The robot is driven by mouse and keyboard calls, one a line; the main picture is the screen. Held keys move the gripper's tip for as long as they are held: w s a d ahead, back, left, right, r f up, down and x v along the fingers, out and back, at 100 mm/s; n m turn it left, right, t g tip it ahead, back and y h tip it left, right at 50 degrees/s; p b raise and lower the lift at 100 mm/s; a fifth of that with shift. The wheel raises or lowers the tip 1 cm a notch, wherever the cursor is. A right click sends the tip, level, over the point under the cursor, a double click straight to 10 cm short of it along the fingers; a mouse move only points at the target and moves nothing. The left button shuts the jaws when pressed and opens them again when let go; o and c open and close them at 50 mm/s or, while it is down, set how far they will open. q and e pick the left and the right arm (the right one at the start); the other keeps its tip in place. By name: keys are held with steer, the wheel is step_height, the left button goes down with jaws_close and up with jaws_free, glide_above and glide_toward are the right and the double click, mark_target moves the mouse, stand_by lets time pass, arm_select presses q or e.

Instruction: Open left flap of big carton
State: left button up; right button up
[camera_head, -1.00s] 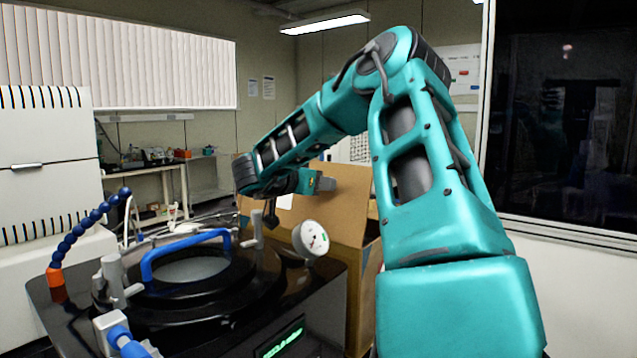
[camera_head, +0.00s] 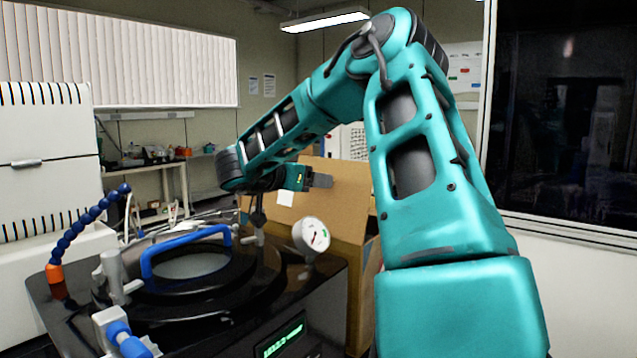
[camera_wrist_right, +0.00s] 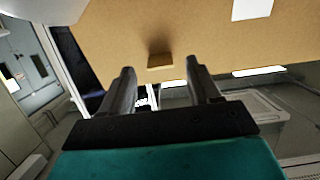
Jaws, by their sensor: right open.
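The big carton (camera_head: 362,300) stands behind the black machine, partly hidden by my right arm and the machine. A tall brown flap (camera_head: 345,205) with a white label (camera_head: 285,198) stands up from it. My right gripper (camera_head: 322,181) is in front of this flap in the head view. In the right wrist view the flap (camera_wrist_right: 200,40) fills the top. Its lower edge and a small brown tab (camera_wrist_right: 160,62) lie between the open fingers (camera_wrist_right: 161,72). Whether the fingers touch the board, I cannot tell. My left gripper is not in view.
A dark window (camera_head: 565,120) is on the right.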

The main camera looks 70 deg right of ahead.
steer(key=v, duration=0.9)
steer(key=shift+a+b, duration=0.2)
steer(key=shift+b, duration=0.1)
